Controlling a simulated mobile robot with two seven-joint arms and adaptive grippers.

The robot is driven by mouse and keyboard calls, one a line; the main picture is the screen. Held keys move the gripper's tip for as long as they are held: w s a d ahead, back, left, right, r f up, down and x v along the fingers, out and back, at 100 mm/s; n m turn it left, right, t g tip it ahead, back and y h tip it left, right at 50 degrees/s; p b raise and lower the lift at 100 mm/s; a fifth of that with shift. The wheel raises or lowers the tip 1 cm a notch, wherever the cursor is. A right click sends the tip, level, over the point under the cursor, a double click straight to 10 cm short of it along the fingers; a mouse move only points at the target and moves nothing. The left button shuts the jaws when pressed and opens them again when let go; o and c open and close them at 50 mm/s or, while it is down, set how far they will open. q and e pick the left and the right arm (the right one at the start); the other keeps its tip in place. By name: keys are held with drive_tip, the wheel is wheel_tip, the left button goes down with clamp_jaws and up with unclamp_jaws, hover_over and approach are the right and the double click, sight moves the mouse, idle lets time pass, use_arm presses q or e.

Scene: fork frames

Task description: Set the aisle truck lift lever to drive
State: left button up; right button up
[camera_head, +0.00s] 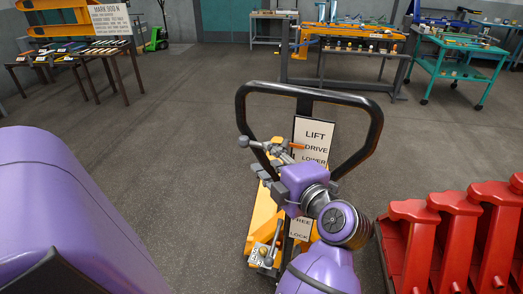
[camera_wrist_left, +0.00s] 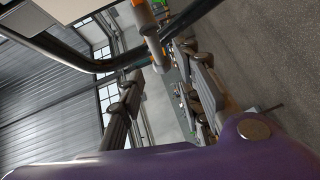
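The aisle truck's lift lever is a grey bar with a round-ended knob (camera_head: 244,141) on its left and an orange pointer (camera_head: 297,146) on its right. The pointer lies near the DRIVE line of the LIFT/DRIVE/LOWER sign (camera_head: 314,138); its exact setting is hard to tell. My left gripper (camera_head: 266,162) is open just below and in front of the lever. In the left wrist view, the lever's grey bar (camera_wrist_left: 150,32) reaches down toward the gap between the two spread fingers (camera_wrist_left: 160,75). Contact cannot be told. My right gripper is out of view.
The truck's black loop handle (camera_head: 376,130) arches around the lever and sign. A FREE/LOCK sign (camera_head: 301,228) and a small lower lever (camera_head: 265,254) sit below. Red stands (camera_head: 455,235) are at right. Benches line the back; the floor at left is clear.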

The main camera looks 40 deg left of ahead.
use_arm(q)
drive_tip(key=v, duration=0.5)
drive_tip(key=shift+s+d, duration=0.2)
drive_tip(key=shift+d, duration=0.15)
